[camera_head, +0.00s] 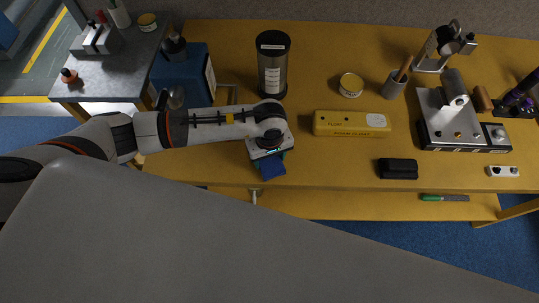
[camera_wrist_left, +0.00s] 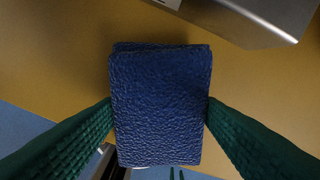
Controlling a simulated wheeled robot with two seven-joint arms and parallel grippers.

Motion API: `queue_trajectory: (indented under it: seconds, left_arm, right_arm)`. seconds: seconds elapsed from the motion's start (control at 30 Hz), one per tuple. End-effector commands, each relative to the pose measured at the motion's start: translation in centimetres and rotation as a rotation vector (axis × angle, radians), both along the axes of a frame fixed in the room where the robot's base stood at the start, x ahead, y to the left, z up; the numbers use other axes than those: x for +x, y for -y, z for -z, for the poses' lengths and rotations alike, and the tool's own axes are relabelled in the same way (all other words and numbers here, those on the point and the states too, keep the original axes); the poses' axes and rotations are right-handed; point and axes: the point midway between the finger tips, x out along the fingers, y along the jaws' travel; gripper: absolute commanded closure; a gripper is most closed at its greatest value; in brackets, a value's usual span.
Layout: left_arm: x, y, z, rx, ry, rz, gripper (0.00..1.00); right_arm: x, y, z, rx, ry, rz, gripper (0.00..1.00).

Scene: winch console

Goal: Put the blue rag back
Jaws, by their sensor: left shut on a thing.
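The blue rag (camera_head: 271,168) is a small dark blue folded pad at the front edge of the yellow bench, below my left gripper (camera_head: 269,154). In the left wrist view the rag (camera_wrist_left: 160,105) fills the middle, with a rough, textured surface. The green fingers of my left gripper (camera_wrist_left: 160,125) press on its left and right sides, so it is shut on the rag. I cannot tell whether the rag touches the bench top or hangs just above it. My right gripper is not in view.
A dark canister (camera_head: 272,65) stands behind. A blue box (camera_head: 184,72) is at left. A winch unit (camera_head: 462,122) is at right. Bare bench (camera_head: 335,163) lies in front of the yellow case.

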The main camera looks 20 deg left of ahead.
Motion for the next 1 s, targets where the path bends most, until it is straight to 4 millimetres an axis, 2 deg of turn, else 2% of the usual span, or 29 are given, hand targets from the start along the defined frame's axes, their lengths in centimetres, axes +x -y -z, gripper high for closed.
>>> queue_trajectory:
  seconds: [0.13,0.17,0.27,0.67,0.77,1.0]
  left_arm:
    - [0.0,0.0,0.5,0.0,0.0,0.0,0.6]
    - [0.0,0.0,0.3,0.0,0.0,0.0,0.34]
    - [0.0,0.0,0.3,0.0,0.0,-0.001,0.18]
    - [0.0,0.0,-0.4,0.0,0.001,-0.001,0.17]
    - [0.2,0.0,-1.8,-0.001,0.005,0.0,0.17]
    - [0.2,0.0,-7.1,-0.002,0.008,0.0,0.17]
  right_arm:
    - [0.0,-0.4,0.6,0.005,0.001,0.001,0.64]
    - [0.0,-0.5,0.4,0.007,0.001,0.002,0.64]
    - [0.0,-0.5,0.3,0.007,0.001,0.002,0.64]
    - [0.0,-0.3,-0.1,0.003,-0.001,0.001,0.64]
    - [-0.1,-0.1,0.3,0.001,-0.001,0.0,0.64]
    - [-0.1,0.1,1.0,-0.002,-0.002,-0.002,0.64]
